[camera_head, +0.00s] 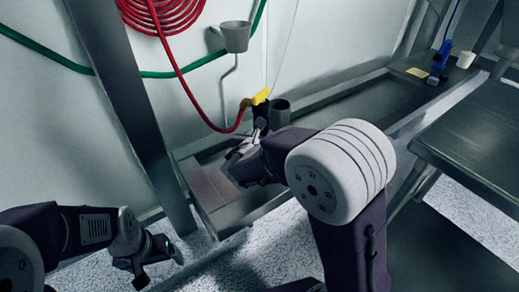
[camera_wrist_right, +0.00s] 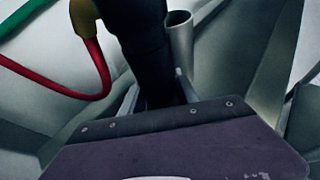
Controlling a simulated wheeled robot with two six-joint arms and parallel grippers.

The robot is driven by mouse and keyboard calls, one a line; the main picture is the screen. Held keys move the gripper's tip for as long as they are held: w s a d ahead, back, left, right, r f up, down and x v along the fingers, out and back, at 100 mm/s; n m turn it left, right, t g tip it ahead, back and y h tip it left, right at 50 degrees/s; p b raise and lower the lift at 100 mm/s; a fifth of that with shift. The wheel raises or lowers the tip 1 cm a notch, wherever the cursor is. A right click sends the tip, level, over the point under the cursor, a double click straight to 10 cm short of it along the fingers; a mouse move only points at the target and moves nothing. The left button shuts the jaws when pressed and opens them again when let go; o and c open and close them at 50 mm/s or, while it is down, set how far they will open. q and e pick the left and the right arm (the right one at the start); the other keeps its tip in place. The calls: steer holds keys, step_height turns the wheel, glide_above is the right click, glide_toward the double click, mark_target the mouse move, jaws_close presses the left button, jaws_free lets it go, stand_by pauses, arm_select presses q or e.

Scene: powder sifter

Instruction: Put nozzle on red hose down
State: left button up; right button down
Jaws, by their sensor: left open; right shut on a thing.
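The nozzle (camera_head: 261,112) is black with a yellow part on top, and the red hose (camera_head: 210,124) runs into it from the coil on the wall. My right gripper (camera_head: 258,131) is shut on the black body of the nozzle. In the right wrist view the black body (camera_wrist_right: 140,40) stands between the fingers, with the yellow part at the upper left and the red hose (camera_wrist_right: 98,75) curving away. My left gripper (camera_head: 154,268) is open and empty at lower left.
A second grey cup holder (camera_head: 235,36) is on the wall above. A green hose (camera_head: 180,73) crosses the wall. A metal post (camera_head: 130,110) stands left of the nozzle. A metal table (camera_head: 480,140) is at right. A blue item (camera_head: 442,55) and white cup (camera_head: 466,59) are at the far right.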

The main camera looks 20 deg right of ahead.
steer(key=shift+w+a+f, duration=0.1)
steer(key=shift+w+a, duration=0.05)
steer(key=shift+f+b, duration=1.25)
steer(key=shift+f, duration=0.75)
steer(key=shift+f, duration=0.15)
steer(key=c, duration=0.9)
jaws_free()
